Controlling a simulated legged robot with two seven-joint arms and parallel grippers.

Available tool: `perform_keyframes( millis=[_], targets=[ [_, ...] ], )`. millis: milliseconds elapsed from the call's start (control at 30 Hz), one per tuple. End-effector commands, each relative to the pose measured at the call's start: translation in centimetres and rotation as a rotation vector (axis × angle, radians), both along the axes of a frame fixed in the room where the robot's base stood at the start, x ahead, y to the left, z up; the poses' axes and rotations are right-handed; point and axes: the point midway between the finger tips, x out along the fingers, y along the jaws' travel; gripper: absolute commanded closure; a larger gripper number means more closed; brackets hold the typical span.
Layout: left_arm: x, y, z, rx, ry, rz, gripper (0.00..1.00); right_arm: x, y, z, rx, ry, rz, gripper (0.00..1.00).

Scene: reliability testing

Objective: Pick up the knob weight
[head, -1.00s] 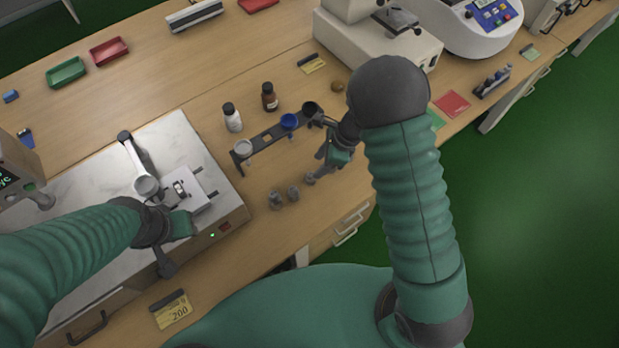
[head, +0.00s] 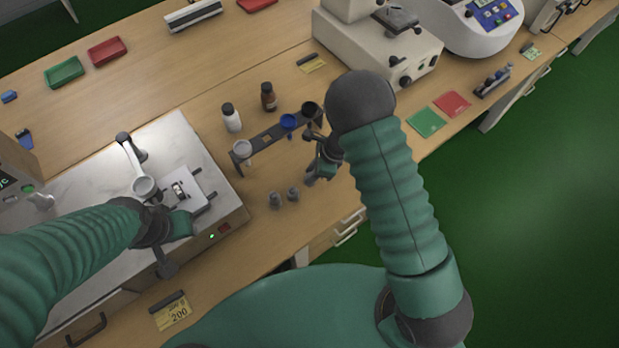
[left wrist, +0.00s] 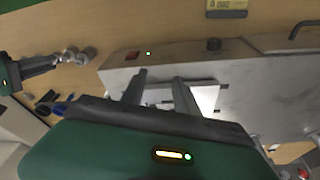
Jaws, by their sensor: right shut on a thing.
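Two small grey knob weights (head: 284,197) stand on the wooden bench right of the metal-topped machine. They also show in the left wrist view (left wrist: 78,56). My right gripper (head: 313,174) is low over the bench just right of them, shut on a third grey knob weight (head: 310,180), which its fingers partly hide. Whether that weight touches the bench I cannot tell.
A dark rack (head: 268,143) with cups stands just behind the weights. The metal-topped machine (head: 215,225) is at the left. Green and red pads (head: 427,121) lie at the right.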

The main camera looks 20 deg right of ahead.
Motion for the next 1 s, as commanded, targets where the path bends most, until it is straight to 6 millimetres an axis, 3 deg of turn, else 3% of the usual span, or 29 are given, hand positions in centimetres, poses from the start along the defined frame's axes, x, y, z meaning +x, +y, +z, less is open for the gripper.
perform_keyframes(
  millis=[567,867,1000],
  targets=[
    [0.0,0.0,0.0,0.000,0.000,0.000,0.64,0.1,0.0,0.3,0.000,-0.001,0.000,1.00],
    [0.0,0.0,0.1,0.000,0.000,0.000,0.64,0.1,0.0,3.8,0.001,-0.005,0.002,1.00],
    [0.0,0.0,-0.8,0.000,0.000,0.000,0.64,-2.8,-0.8,3.6,0.002,0.001,-0.004,1.00]
  ],
)
